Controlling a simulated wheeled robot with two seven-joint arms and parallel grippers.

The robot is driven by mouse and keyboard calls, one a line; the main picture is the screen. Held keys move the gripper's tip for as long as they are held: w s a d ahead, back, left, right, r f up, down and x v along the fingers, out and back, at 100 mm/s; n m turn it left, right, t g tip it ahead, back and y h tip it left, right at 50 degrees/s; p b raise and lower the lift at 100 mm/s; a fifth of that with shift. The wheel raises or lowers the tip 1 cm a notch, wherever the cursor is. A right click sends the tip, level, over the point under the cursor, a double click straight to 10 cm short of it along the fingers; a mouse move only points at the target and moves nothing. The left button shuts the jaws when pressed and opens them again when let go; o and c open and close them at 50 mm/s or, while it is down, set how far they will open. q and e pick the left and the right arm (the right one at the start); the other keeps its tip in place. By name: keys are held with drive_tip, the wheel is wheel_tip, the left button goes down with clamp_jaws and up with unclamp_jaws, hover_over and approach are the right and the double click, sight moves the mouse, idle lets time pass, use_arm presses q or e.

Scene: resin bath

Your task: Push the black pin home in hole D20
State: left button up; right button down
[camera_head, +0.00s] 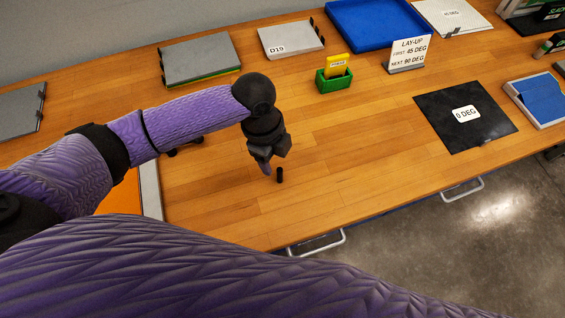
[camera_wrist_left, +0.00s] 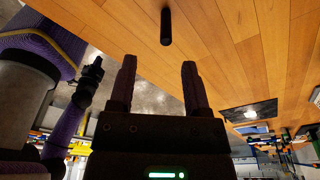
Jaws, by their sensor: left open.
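The black pin (camera_head: 280,174) stands upright at the bare wooden tabletop near its front edge. It also shows in the left wrist view (camera_wrist_left: 166,27), beyond the fingertips. No hole or D20 label can be made out around it, and I cannot tell how deep it sits. My left gripper (camera_head: 266,164) points down just left of the pin. In the left wrist view its two fingers (camera_wrist_left: 158,70) are apart with nothing between them. A dark end on a purple arm of mine (camera_wrist_left: 89,82), probably my right gripper, shows small at the left of that view.
A grey plate marked D19 (camera_head: 290,39), a grey slab (camera_head: 199,59), a green box with a yellow card (camera_head: 334,80) and a blue tray (camera_head: 374,26) stand at the back. A black 0 DEG sheet (camera_head: 440,115) lies right. Wood between is clear.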

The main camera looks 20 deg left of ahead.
sight(279, 169)
use_arm(q)
drive_tip(key=f+b, duration=0.1)
drive_tip(key=f, duration=0.2)
drive_tip(key=d+f, duration=0.1)
drive_tip(key=f, duration=0.2)
drive_tip(key=shift+w+d+f+b, duration=0.1)
drive_tip(key=shift+w+b, duration=0.1)
drive_tip(key=shift+b, duration=0.15)
drive_tip(key=shift+f, duration=0.1)
use_arm(e)
drive_tip(key=shift+s+d+f, duration=0.1)
drive_tip(key=shift+s+f, duration=0.2)
drive_tip(key=shift+f, duration=0.2)
drive_tip(key=shift+s+d+f, duration=0.1)
drive_tip(key=shift+s+f, duration=0.15)
drive_tip(key=shift+f, duration=0.2)
use_arm(q)
clamp_jaws()
use_arm(e)
drive_tip(key=shift+a, duration=0.1)
